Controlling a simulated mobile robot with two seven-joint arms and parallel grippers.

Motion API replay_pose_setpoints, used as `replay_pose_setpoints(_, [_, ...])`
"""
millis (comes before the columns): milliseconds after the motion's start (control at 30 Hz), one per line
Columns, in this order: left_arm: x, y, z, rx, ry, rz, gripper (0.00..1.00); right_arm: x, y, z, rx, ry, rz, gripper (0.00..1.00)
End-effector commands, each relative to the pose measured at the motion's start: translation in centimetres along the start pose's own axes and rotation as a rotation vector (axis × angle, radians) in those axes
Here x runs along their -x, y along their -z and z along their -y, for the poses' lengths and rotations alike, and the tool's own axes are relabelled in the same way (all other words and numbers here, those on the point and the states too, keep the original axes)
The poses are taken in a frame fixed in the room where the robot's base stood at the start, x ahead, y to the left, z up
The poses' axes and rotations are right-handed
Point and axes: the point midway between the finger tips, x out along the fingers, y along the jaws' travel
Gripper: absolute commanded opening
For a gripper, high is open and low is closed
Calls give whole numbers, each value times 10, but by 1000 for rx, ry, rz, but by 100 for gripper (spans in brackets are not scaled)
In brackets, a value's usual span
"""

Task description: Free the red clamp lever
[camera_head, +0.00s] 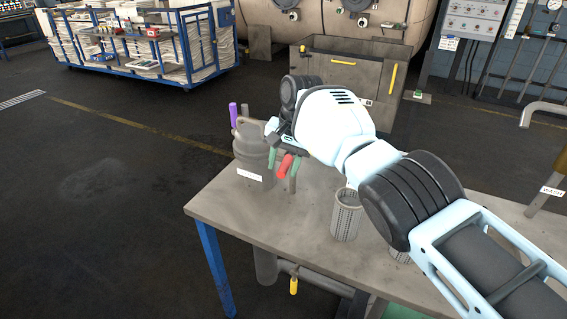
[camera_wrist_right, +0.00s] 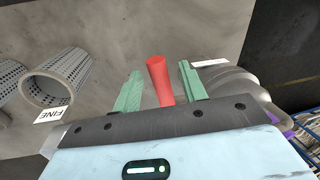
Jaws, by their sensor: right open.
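The red clamp lever (camera_head: 286,166) sticks out at the right side of a grey lidded vessel (camera_head: 250,160) on the table. In the wrist view the red lever (camera_wrist_right: 158,78) stands between the two green fingers of my right gripper (camera_wrist_right: 160,72), with a gap on each side. My right gripper (camera_head: 282,158) is open around the lever and partly hides the vessel's lid. The vessel also shows at the right of the wrist view (camera_wrist_right: 232,88), beside the right finger. My left gripper is out of view.
A perforated basket (camera_head: 346,216) stands on the table (camera_head: 290,215); in the wrist view a basket (camera_wrist_right: 62,75) bears a FINE label. A purple handle (camera_head: 233,115) rises behind the vessel. The table's left edge is close to the vessel.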

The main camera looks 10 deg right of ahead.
Motion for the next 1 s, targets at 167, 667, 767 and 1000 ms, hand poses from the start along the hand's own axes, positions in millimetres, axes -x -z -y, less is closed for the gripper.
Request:
replay_pose_setpoints(167, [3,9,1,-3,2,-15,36,28,1,1,1,4,-6,42])
replay_pose_setpoints(667, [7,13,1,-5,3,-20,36,77,0,1,0,2,-2,42])
replay_pose_setpoints(767, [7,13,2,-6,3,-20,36,77,0,1,0,2,-2,42])
replay_pose_setpoints(1000, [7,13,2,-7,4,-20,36,76,0,1,0,2,-2,42])
